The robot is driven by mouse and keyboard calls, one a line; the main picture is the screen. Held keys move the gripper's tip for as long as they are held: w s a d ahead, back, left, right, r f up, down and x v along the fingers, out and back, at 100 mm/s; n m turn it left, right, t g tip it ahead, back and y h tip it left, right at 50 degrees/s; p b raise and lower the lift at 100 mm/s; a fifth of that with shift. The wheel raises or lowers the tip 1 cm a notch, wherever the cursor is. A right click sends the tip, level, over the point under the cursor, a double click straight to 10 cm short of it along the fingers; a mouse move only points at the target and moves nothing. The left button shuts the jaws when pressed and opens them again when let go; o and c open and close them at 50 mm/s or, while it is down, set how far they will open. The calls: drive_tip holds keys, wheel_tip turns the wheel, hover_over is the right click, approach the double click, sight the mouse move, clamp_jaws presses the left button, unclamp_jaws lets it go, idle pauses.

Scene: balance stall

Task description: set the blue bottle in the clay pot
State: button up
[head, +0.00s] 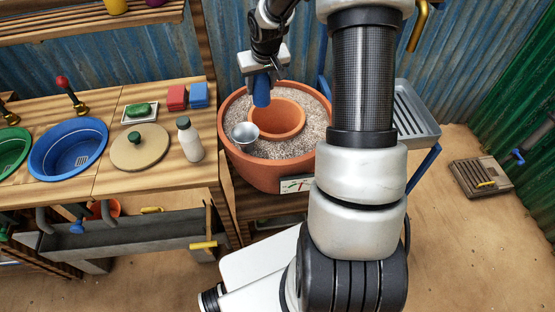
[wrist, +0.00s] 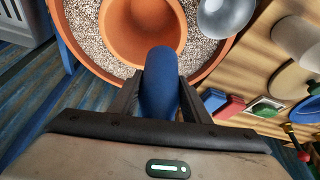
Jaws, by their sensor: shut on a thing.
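My gripper (head: 262,76) is shut on the blue bottle (head: 262,92) and holds it over the back edge of the clay pots, left of my arm. In the wrist view the bottle (wrist: 160,80) sits between the two fingers, its end overlapping the near rim of the inner pot. The smaller clay pot (head: 277,120) stands in pale gravel inside a larger round clay planter (head: 262,172). The inner pot looks empty in the wrist view (wrist: 142,25). The bottle's lower end appears above the gravel, but I cannot tell its exact height.
A metal bowl (head: 245,136) lies tilted on the gravel left of the inner pot. The wooden counter at left holds a white bottle (head: 189,140), a round board (head: 140,148), red and blue blocks (head: 198,95) and a blue basin (head: 68,148). A grey tray (head: 414,115) stands right.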

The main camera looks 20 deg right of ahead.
drive_tip(key=w+d+f+b, duration=0.2)
drive_tip(key=d+f+b, duration=0.1)
drive_tip(key=d+f, duration=0.35)
drive_tip(key=shift+m, duration=0.3)
drive_tip(key=shift+w+a+f+b, duration=0.15)
drive_tip(key=shift+f+b, duration=0.35)
drive_tip(key=shift+f, duration=2.4)
drive_tip(key=shift+a+f+b, duration=0.1)
drive_tip(key=shift+f+b, duration=0.35)
drive_tip(key=shift+f, duration=2.5)
drive_tip(key=shift+w+a+f+b, duration=0.15)
drive_tip(key=shift+f+b, duration=0.35)
drive_tip(key=shift+f, duration=2.4)
drive_tip(key=shift+f, duration=0.15)
drive_tip(key=o, duration=1.3)
drive_tip(key=shift+s, duration=0.1)
